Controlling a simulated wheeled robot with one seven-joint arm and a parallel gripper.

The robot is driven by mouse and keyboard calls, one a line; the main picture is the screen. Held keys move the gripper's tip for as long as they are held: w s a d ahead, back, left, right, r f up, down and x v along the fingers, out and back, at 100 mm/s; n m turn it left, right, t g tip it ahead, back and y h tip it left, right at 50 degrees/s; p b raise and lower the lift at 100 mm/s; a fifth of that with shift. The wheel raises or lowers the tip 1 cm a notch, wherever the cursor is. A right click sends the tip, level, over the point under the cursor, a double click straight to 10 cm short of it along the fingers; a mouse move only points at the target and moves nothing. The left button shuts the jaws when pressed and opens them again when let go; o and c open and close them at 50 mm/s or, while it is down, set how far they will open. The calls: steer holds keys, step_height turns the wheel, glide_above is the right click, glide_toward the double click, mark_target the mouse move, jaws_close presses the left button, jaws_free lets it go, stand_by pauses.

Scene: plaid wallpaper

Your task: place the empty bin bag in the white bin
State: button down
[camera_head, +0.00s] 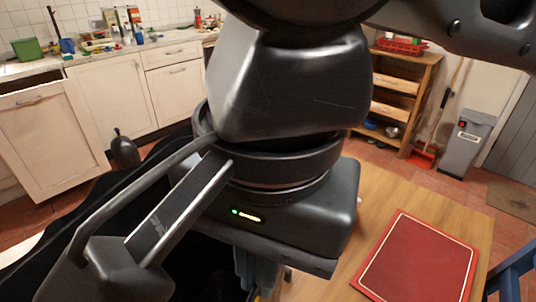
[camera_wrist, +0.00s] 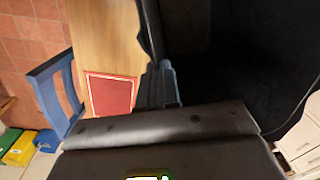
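A large black sheet, which looks like the bin bag (camera_wrist: 235,50), fills the upper right of the wrist view. In the head view the black bag (camera_head: 205,270) spreads behind and left of my arm, partly hidden by it. My gripper (camera_wrist: 158,75) appears shut on the bag's edge, with the fingers close together; the exact grip is dark and hard to see. In the head view the fingers show only in part below the wrist.
A wooden table (camera_head: 385,190) with a red mat (camera_head: 422,258) lies right of my gripper, near a blue chair (camera_wrist: 55,92). A grey bin (camera_head: 467,143) stands by the wall. Cabinets (camera_head: 108,93) line the left.

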steer(key=c, duration=1.8)
jaws_free()
steer(key=shift+f, duration=0.1)
steer(key=o, duration=0.4)
steer(key=shift+o, duration=0.2)
